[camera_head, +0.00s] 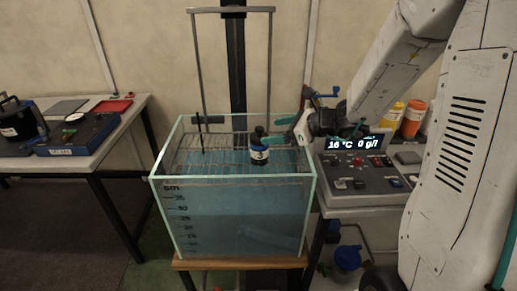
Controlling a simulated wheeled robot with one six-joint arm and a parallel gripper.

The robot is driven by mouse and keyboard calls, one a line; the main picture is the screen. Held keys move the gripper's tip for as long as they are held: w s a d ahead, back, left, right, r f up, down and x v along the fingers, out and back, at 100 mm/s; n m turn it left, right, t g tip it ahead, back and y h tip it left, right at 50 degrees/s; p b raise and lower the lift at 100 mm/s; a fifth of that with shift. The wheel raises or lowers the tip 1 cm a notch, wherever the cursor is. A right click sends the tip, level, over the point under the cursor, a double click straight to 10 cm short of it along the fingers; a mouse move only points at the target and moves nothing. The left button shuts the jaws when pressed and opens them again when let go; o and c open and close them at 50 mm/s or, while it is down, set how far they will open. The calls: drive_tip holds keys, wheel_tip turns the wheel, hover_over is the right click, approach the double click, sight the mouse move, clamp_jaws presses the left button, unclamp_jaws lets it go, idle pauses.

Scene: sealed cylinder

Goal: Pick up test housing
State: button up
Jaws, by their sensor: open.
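A small dark cylinder with a pale label band and a narrower black top, seemingly the test housing (259,155), stands upright on a wire rack (200,158) at the top of a glass water tank. My gripper (274,131) comes in from the right, with its two teal fingers spread apart. The fingertips are close to the upper right side of the cylinder. One finger lies near its black top; I cannot tell whether it touches.
The tank (235,215) has glass rims and a depth scale. A thin metal frame (198,65) rises behind it. A control panel (358,165) reading 16 °C and 0 g/l stands right, with orange and yellow containers (408,117) behind. A side table (75,155) holds a black pot and equipment.

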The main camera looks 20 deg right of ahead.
sight(261, 134)
drive_tip(key=shift+w+d+f+m, duration=0.5)
drive_tip(key=shift+d+m, duration=0.05)
drive_tip(key=shift+m, duration=0.05)
drive_tip(key=shift+t+h, duration=0.3)
drive_tip(key=x, duration=0.7)
drive_tip(key=shift+w+f, duration=0.3)
drive_tip(key=shift+f, duration=0.25)
drive_tip(key=shift+c, duration=0.3)
drive_tip(key=shift+r, duration=0.1)
clamp_jaws()
